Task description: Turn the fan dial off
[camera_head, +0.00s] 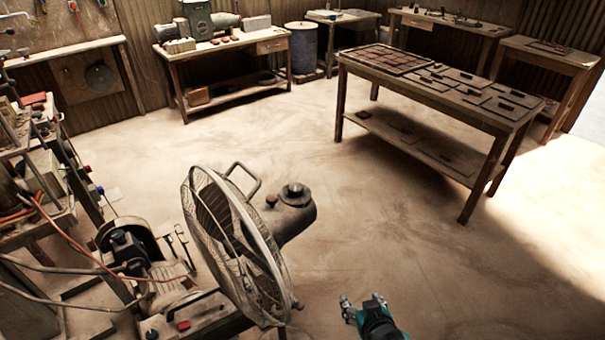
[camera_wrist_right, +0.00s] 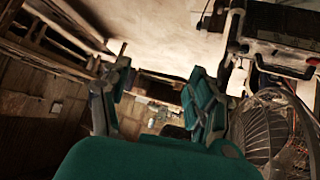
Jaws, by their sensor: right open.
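A standing fan (camera_head: 240,250) with a round wire cage is in the lower middle of the head view. Its motor housing (camera_head: 292,222) points to the right and has a round dial-like knob (camera_head: 295,190) on top. A smaller knob (camera_head: 271,201) sits beside it; I cannot tell which is the fan dial or its setting. My right gripper (camera_head: 363,304) is open and empty, to the right of and nearer than the fan, apart from it. In the right wrist view its fingers (camera_wrist_right: 157,105) are spread, with the fan cage (camera_wrist_right: 265,130) at the right edge. My left gripper is not in view.
A machine with a motor (camera_head: 160,275) and cables stands left of the fan. A long table (camera_head: 400,95) with tiles is at the back right, and a workbench (camera_head: 230,50) and a blue drum (camera_head: 301,48) are behind. The floor (camera_head: 390,225) between is clear.

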